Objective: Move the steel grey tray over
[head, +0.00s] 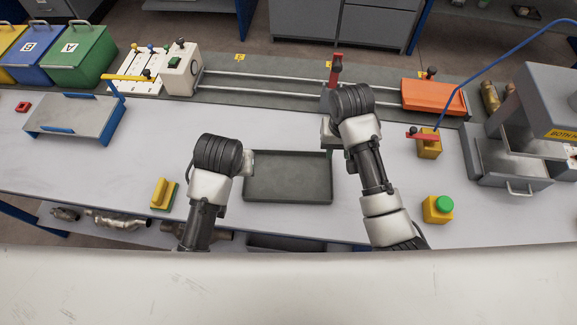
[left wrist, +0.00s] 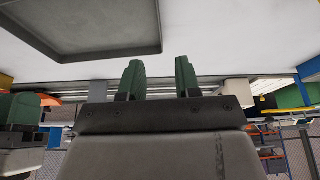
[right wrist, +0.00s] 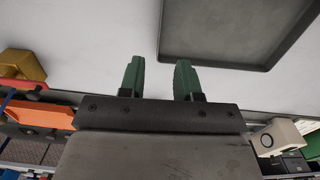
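The dark steel grey tray (head: 288,180) is empty and lies flat on the light worktop, between my two arms. Part of it shows in the left wrist view (left wrist: 95,22) and in the right wrist view (right wrist: 232,28). My left gripper (left wrist: 158,72) is by the tray's left side; its green fingers stand apart with nothing between them. My right gripper (right wrist: 159,72) is near the tray's far right corner, also with fingers apart and empty. In the head view my wrists largely hide both sets of fingers.
A grey plate with blue edges (head: 72,116) stands at the left. A yellow block (head: 163,193) sits left of my left arm, and a green button box (head: 438,208) right of my right arm. A rail fixture (head: 270,83) runs behind. A grey machine (head: 515,150) fills the right.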

